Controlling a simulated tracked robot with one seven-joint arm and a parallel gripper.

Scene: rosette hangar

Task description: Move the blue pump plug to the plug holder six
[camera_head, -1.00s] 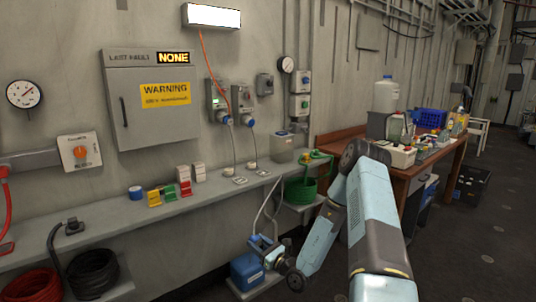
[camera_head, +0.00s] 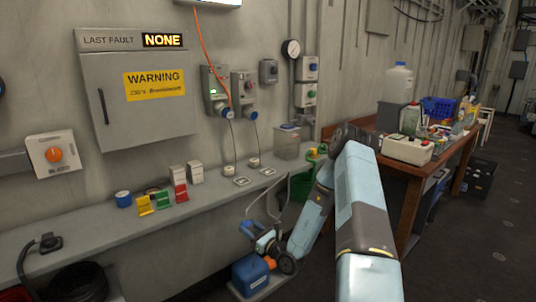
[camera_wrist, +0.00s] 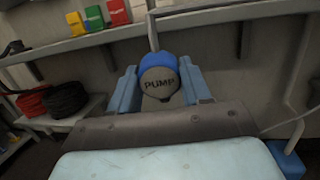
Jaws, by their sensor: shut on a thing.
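The blue pump plug (camera_wrist: 158,75) sits between my gripper's jaws in the wrist view. It has a blue ring and a grey end face marked "PUMP". In the head view my gripper (camera_head: 264,238) is low in front of the shelf, above a blue container, with a grey cable or hose (camera_head: 262,197) rising beside it. The plug itself is hard to make out there. Two small pale plates (camera_head: 241,181) with cable ends lie on the shelf; I cannot read a number six on any holder.
The long wall shelf (camera_head: 150,222) carries a blue roll, coloured blocks and a clear box (camera_head: 287,142). The blue container (camera_head: 250,274) stands below my gripper. A wooden workbench (camera_head: 400,172) with bottles stands at right. Open floor lies at far right.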

